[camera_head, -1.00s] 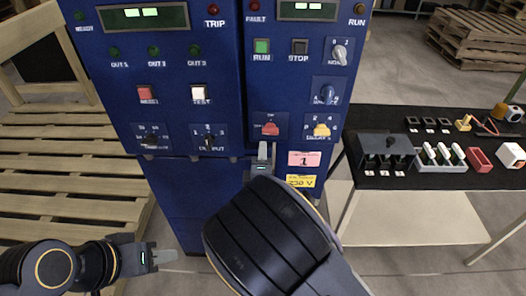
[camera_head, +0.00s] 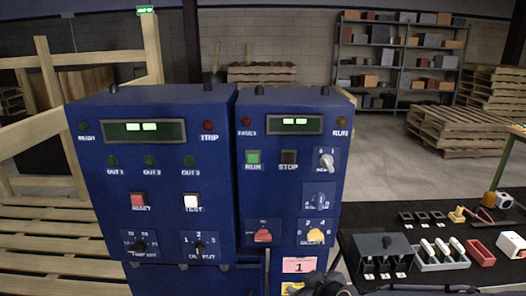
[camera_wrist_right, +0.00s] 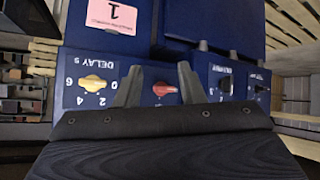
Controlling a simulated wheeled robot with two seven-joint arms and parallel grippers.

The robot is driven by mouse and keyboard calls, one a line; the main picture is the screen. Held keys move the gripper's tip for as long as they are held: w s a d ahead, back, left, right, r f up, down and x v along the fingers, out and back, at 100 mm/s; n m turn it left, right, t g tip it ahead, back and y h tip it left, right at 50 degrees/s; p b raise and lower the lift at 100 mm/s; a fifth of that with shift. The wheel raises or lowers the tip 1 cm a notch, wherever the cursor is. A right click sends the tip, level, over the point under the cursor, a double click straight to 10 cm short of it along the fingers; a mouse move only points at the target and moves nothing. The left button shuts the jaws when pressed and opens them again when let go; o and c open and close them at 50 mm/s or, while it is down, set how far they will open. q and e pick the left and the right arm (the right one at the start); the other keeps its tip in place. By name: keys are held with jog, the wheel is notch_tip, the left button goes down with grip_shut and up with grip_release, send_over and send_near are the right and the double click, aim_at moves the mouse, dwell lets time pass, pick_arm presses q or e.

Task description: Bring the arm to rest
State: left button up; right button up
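My right gripper (camera_wrist_right: 160,82) shows in the right wrist view with its two fingers spread apart and nothing between them. It is in front of the blue control cabinet, with the red knob (camera_wrist_right: 165,89) visible between the fingers and the yellow DELAY knob (camera_wrist_right: 93,82) left of them. I cannot tell whether a finger touches the panel. In the head view only a dark part of my right arm shows at the bottom edge. My left arm and gripper are out of view.
Two blue cabinets (camera_head: 222,130) stand side by side ahead. Wooden pallets (camera_head: 465,130) and shelves (camera_head: 400,55) stand behind. Open floor lies at back right.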

jog(key=s+d+r+m+g, duration=0.1)
jog(key=s+d+m, duration=0.3)
jog(key=s, duration=0.7)
jog(key=s+d+r+m+g, duration=0.1)
jog(key=s+d+m+g, duration=0.2)
jog(key=s+d, duration=0.4)
jog(key=s+m, duration=0.1)
jog(key=s, duration=0.4)
jog(key=shift+s+d+r, duration=0.15)
jog(key=shift+d+r, duration=0.1)
jog(key=shift+r, duration=0.1)
jog(key=shift+o, duration=0.3)
